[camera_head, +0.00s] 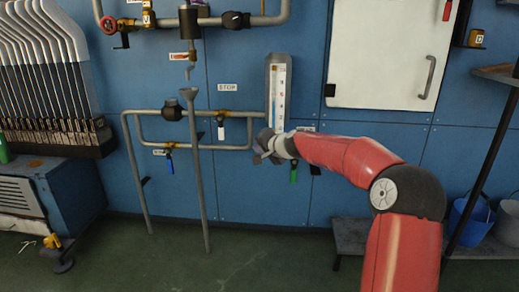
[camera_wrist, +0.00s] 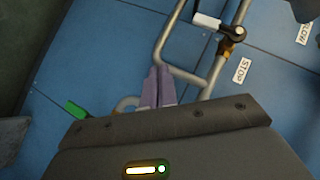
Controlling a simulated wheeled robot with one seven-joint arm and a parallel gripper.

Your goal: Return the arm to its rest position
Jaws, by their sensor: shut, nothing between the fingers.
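My red arm (camera_head: 345,155) reaches from the lower right toward the blue wall. My gripper (camera_head: 260,153) is at its end, in front of the pipes just below the tall gauge (camera_head: 279,85). In the wrist view my gripper (camera_wrist: 159,72) shows two purple-grey fingers closed together with nothing held. From these views I cannot tell how far the fingertips are from the pipe or whether they touch it.
Near my gripper are a green valve handle (camera_head: 293,173), a white one (camera_head: 221,130) and a blue one (camera_head: 169,165). A white cabinet (camera_head: 390,55) hangs at right. A low shelf (camera_head: 350,235) and buckets (camera_head: 471,220) stand below. The floor (camera_head: 240,270) is clear.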

